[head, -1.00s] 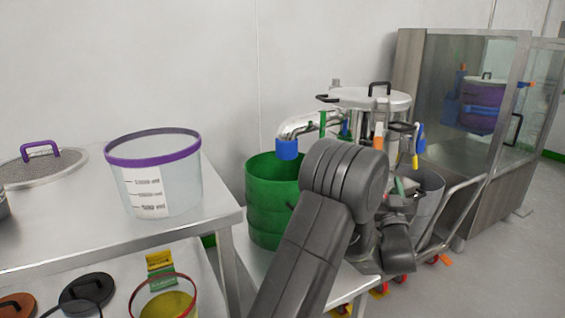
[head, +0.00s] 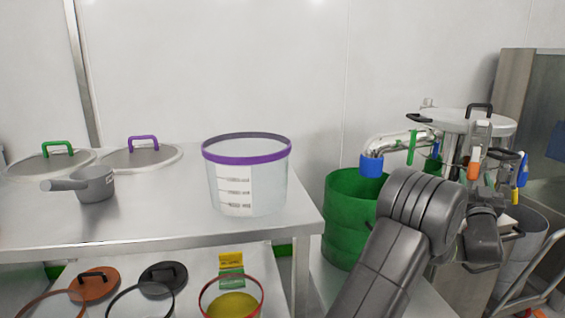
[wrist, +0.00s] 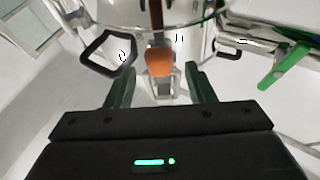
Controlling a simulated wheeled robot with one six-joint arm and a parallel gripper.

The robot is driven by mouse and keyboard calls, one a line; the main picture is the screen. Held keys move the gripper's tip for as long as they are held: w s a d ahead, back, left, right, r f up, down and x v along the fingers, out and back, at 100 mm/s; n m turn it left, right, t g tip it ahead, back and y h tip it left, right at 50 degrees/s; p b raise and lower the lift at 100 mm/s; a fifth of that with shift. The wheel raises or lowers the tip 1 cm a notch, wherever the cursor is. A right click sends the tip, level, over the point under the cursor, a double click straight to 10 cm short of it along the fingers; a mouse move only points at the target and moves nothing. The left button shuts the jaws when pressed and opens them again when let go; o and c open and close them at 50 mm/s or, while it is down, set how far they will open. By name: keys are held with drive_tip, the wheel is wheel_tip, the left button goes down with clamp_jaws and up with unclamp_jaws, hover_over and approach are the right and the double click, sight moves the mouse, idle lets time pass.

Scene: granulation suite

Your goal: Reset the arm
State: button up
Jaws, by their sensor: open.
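My gripper (wrist: 160,92) is open in the wrist view, its two dark green fingers apart with nothing held between them. An orange-tipped handle (wrist: 159,62) on the steel machine lies beyond the fingers, in line with the gap. In the head view my arm reaches up from the bottom right and bends down at the elbow, in front of the steel machine (head: 462,121). The fingers themselves are hidden behind my arm in the head view.
A green drum (head: 345,215) stands close left of my arm. A steel table (head: 150,220) holds a clear purple-rimmed container (head: 270,185), a grey scoop (head: 95,185) and two lids. A lower shelf holds more lids and a red-rimmed container (head: 248,305). A trolley rail stands at right.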

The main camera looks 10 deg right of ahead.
drive_tip(key=shift+w+d+r, duration=0.3)
drive_tip(key=shift+w, duration=0.25)
